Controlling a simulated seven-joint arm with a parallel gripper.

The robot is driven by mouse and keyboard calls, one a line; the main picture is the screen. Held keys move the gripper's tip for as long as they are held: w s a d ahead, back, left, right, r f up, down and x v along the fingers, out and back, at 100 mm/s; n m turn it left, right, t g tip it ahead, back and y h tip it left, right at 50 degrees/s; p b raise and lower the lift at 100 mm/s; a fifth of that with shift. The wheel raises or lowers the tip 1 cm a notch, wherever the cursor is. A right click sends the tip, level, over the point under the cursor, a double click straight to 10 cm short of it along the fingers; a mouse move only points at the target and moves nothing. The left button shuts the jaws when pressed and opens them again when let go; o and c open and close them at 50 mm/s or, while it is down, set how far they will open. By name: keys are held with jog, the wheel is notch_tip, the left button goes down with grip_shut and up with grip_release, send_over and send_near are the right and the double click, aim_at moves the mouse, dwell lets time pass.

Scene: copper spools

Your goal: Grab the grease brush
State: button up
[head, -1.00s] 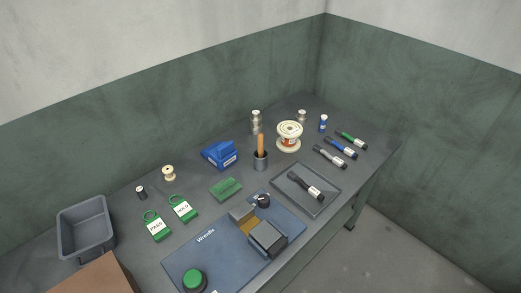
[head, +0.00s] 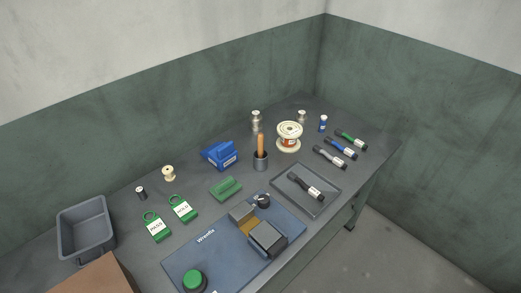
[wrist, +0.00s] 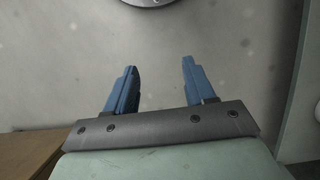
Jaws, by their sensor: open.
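The likely grease brush (head: 261,142) shows as an orange-brown wooden handle standing upright in a dark cup (head: 261,163) near the middle of the table in the head view. Its lower end is hidden inside the cup. My gripper (wrist: 159,68) shows only in the wrist view, with its two blue fingers apart and nothing between them. The brush is not in the wrist view, so I cannot tell the distance from my gripper to it.
Near the cup are a blue object (head: 220,155), a green block (head: 226,188) and a large spool (head: 289,136). A tray (head: 287,193) holding a black-handled tool lies to the right. A blue mat (head: 190,259) with a fixture is in front. A grey bin (head: 85,258) stands left.

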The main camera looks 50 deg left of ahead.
jog(key=w+a+r+n+t, duration=0.1)
jog(key=w+a+r+t, duration=0.1)
jog(key=w+a+r, duration=0.55)
jog(key=w+a+r+n+t, duration=0.2)
jog(key=w+a+r, duration=0.2)
jog(key=w+r, duration=0.7)
jog(key=w+a+r+n+t, duration=0.1)
jog(key=w+a+r, duration=0.1)
jog(key=a, duration=0.3)
jog(key=w+a+r+n, duration=0.1)
jog(key=w+a+r, duration=0.15)
jog(key=a, duration=0.35)
notch_tip(320, 180, up, 26)
jog(key=n+y, duration=0.4)
jog(key=n, duration=0.5)
send_over(260, 143)
jog(key=d, duration=0.3)
jog(key=x, duration=1.3)
jog(key=shift+s+f, duration=0.2)
jog(key=shift+c, duration=0.4)
